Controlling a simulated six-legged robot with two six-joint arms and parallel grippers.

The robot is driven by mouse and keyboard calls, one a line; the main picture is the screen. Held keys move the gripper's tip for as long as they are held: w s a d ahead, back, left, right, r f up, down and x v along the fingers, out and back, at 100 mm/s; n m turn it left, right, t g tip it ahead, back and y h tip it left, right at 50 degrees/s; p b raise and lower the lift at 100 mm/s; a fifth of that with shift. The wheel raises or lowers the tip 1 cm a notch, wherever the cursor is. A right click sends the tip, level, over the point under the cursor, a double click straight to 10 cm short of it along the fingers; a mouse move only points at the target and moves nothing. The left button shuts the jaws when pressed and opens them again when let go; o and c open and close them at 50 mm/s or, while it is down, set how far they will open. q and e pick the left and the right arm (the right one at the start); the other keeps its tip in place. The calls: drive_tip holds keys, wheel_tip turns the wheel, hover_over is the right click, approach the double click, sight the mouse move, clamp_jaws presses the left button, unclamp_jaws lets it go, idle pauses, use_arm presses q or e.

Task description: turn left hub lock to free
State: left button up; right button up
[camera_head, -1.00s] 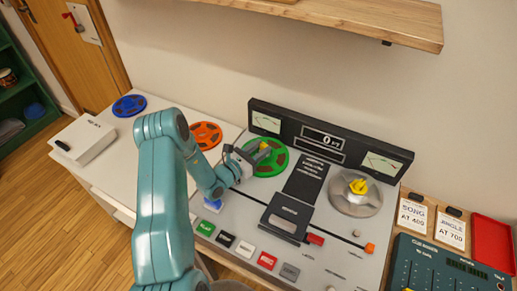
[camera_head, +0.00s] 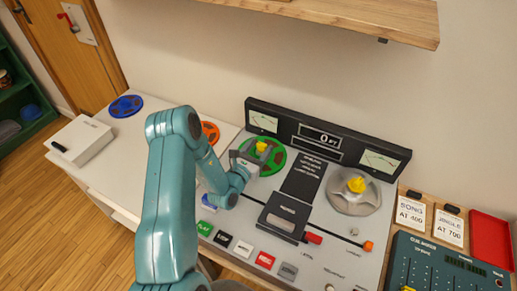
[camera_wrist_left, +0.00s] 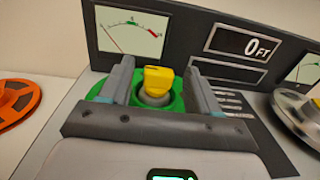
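The left hub lock is a yellow knob (camera_head: 261,147) on a grey hub at the middle of the green reel (camera_head: 275,163). In the left wrist view the yellow knob (camera_wrist_left: 157,81) stands between the two grey fingers, with a gap on each side. My left gripper (camera_head: 250,157) is open at the near side of the knob, and it fills the lower part of the left wrist view (camera_wrist_left: 158,92). The arm hides part of the machine's left side. My right gripper is not in view.
A silver reel (camera_head: 354,191) with another yellow knob sits on the right hub. Black meter panel (camera_head: 322,141) stands behind both reels. A black head cover (camera_head: 284,216) and coloured buttons lie in front. A wooden shelf (camera_head: 380,18) hangs above.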

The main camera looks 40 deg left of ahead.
use_arm(q)
drive_tip(key=shift+s, duration=0.1)
drive_tip(key=b+v, duration=0.3)
drive_tip(key=v, duration=0.9)
drive_tip(key=shift+s+f, duration=0.2)
drive_tip(key=shift+s, duration=0.05)
drive_tip(key=v, duration=0.2)
drive_tip(key=shift+s+d+r, duration=0.15)
drive_tip(key=shift+s+r, duration=0.05)
drive_tip(key=shift+s, duration=0.05)
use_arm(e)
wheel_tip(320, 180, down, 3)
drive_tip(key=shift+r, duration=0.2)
use_arm(q)
drive_tip(key=shift+s+d, duration=0.15)
drive_tip(key=shift+s, duration=0.45)
drive_tip(key=shift+w, duration=0.1)
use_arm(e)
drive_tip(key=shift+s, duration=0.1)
